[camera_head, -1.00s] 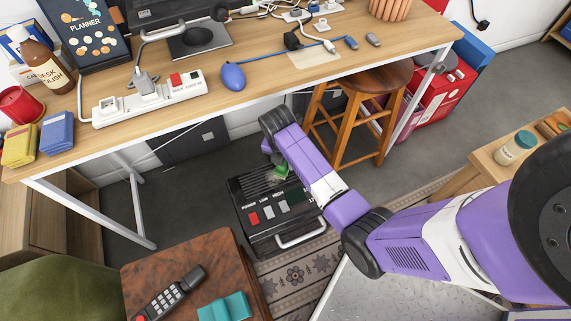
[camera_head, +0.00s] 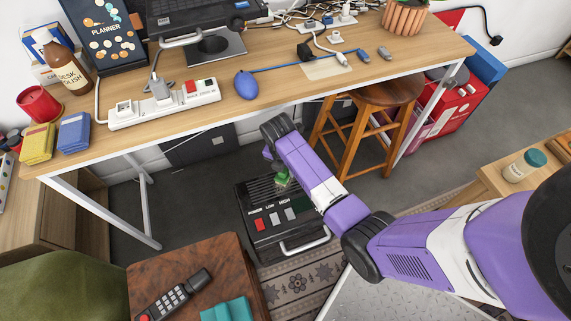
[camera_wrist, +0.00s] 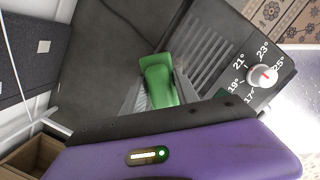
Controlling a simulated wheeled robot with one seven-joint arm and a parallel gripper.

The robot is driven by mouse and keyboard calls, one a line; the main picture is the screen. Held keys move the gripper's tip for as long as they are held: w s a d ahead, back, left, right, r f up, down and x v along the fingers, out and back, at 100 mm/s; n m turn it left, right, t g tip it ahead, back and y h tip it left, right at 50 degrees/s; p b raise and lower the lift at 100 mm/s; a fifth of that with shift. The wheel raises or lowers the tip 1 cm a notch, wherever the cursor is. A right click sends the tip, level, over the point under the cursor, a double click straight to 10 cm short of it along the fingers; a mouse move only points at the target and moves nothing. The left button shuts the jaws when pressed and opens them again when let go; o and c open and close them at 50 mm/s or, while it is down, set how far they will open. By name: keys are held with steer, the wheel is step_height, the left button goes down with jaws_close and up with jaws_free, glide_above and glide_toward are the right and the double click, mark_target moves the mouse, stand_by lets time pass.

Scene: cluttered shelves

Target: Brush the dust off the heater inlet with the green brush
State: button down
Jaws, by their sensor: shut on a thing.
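The heater is a black box (camera_head: 262,238) on the floor under the desk, with buttons and a handle on its front. Its slotted inlet grille (camera_head: 258,188) is on top. It also shows in the wrist view (camera_wrist: 208,52), beside a white temperature dial (camera_wrist: 262,76). My gripper (camera_head: 279,172) is shut on the green brush (camera_head: 283,179) above the grille. In the wrist view the brush (camera_wrist: 158,82) sits between my two grey fingers, beside the slots. The bristles are hidden, so I cannot tell whether they touch the grille. No dust can be made out.
The desk edge (camera_head: 330,88) runs above and behind my arm. A wooden stool (camera_head: 372,95) stands right of the heater. A brown side table (camera_head: 180,262) with a phone is at front left. A patterned rug (camera_head: 300,278) lies before the heater.

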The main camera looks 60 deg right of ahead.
mark_target(292, 191)
steer(key=shift+s+a+f+p, duration=0.1)
steer(key=shift+s+a+p, duration=0.5)
steer(key=shift+s+p, duration=0.25)
steer(key=shift+s+a+r+p, duration=0.1)
steer(key=shift+s+a+p, duration=0.6)
steer(key=shift+s, duration=0.3)
steer(key=shift+s+a+f+p, duration=0.1)
steer(key=shift+s+a+p, duration=0.45)
steer(key=shift+s+p, duration=0.35)
steer(key=shift+a+f, duration=0.1)
steer(key=shift+a, duration=0.05)
steer(key=shift+w+a, duration=0.4)
steer(key=shift+a, duration=0.25)
steer(key=shift+w+d+r+b, duration=0.1)
steer(key=shift+w+d+b, duration=0.2)
steer(key=shift+w+d, duration=0.6)
steer(key=shift+w+d+r+b, duration=0.1)
steer(key=shift+w+d+b, duration=0.35)
steer(key=shift+w, duration=0.85)
steer(key=shift+w+d+r+b, duration=0.1)
steer(key=shift+w+d+b, duration=0.1)
steer(key=shift+w+d, duration=0.75)
steer(key=shift+w+a, duration=0.1)
steer(key=shift+a, duration=0.05)
step_height(292, 191, up, 7)
steer(key=p, duration=0.8)
steer(key=shift+w+r, duration=0.1)
steer(key=shift+w, duration=0.05)
